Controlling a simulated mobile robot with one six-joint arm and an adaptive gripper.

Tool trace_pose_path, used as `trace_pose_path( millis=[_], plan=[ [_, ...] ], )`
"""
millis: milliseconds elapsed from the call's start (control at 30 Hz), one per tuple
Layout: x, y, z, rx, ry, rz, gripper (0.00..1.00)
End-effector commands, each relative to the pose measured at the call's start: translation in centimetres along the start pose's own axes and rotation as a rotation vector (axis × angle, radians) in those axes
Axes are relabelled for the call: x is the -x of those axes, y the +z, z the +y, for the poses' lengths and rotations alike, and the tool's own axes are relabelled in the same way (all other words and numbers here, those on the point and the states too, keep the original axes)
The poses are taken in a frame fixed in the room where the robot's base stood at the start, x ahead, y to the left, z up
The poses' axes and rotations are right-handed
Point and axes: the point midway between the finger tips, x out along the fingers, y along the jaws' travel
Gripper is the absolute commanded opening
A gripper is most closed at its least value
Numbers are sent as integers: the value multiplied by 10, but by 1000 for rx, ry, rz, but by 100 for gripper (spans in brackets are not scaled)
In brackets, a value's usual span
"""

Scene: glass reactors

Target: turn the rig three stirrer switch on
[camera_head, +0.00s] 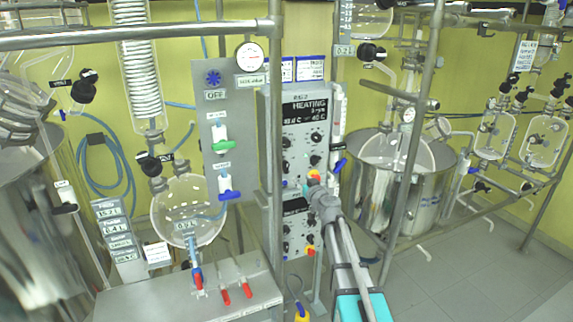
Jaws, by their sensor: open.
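A grey control box (291,150) stands in the middle of the camera_head view, with a dark display reading "HEATING" and several black knobs (315,161). A red and yellow switch (314,176) is at its lower right corner. A second box (286,228) below has a dark display, knobs and another red and yellow switch (310,250). I cannot read which box belongs to rig three or tell which control is the stirrer switch. My gripper (318,190) is at the end of the arm, just below the upper red and yellow switch in the picture. Its fingers are small and contact is unclear.
A round glass flask (186,212) hangs left of the boxes above a grey bench (130,302) with red-handled valves. A metal post (277,150) runs close along the boxes' left side. A steel vessel (425,195) stands right. Grey floor (470,275) is open at lower right.

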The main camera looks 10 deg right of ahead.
Motion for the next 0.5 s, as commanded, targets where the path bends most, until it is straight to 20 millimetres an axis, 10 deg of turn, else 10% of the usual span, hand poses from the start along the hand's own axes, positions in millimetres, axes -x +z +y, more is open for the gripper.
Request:
trace_pose_path(
  millis=[500],
  plan=[
    [-21,0,1,0,-1,0,59]
  ],
)
